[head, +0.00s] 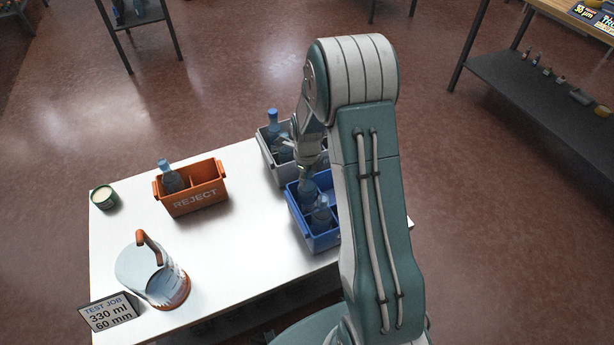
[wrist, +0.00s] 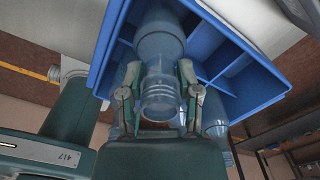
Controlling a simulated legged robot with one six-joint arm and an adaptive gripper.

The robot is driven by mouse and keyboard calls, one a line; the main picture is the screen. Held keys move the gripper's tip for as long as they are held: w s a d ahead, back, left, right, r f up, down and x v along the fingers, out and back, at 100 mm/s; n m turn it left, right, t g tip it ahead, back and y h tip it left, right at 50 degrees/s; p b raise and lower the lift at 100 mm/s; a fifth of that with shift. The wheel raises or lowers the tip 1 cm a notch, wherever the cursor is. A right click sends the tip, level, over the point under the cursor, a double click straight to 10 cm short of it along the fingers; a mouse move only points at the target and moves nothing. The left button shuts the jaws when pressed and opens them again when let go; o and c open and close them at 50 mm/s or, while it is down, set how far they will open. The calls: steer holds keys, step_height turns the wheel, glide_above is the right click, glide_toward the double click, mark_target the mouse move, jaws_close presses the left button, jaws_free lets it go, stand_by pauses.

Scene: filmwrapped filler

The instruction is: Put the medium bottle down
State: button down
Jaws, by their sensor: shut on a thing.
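My gripper (wrist: 160,95) is shut on the neck of a clear bluish bottle (wrist: 158,38), taken as the medium bottle. In the wrist view a finger is on each side of the neck, and the bottle's body reaches into a compartment of the blue bin (wrist: 237,98). In the head view my gripper (head: 304,174) is over the far part of the blue bin (head: 322,243), with the bottle (head: 308,191) below it. Whether the bottle's base touches the bin floor is hidden. Another bottle (head: 321,217) stands in the bin's near part.
A grey bin (head: 283,172) with bottles stands just behind the blue bin. An orange REJECT bin (head: 195,200) holds one bottle. A pitcher (head: 152,272), a small tin (head: 104,197) and a sign (head: 108,313) are on the white table's left. The table (head: 235,262) is clear between them.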

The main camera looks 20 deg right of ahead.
steer(key=shift+c, duration=1.5)
jaws_free()
steer(key=shift+f, duration=0.1)
step_height(320, 180, up, 12)
steer(key=shift+r, duration=0.1)
steer(key=s+a+r+n+t, duration=0.1)
steer(key=s+a+r+n, duration=0.2)
steer(key=s+r+n, duration=0.3)
steer(key=s+a+r+n+t, duration=0.2)
steer(key=s+a+r+n, duration=0.15)
steer(key=r+n, duration=0.4)
steer(key=s+a+r+n+t, duration=0.1)
steer(key=s+r+n, duration=0.1)
steer(key=s+n, duration=0.5)
steer(key=s+a+r+n+t, duration=0.1)
steer(key=s+a+r+n, duration=0.1)
steer(key=s+n, duration=0.5)
steer(key=shift+s+a+r+n+t, duration=0.25)
steer(key=shift+s+r+n+t, duration=0.1)
steer(key=shift+n, duration=0.5)
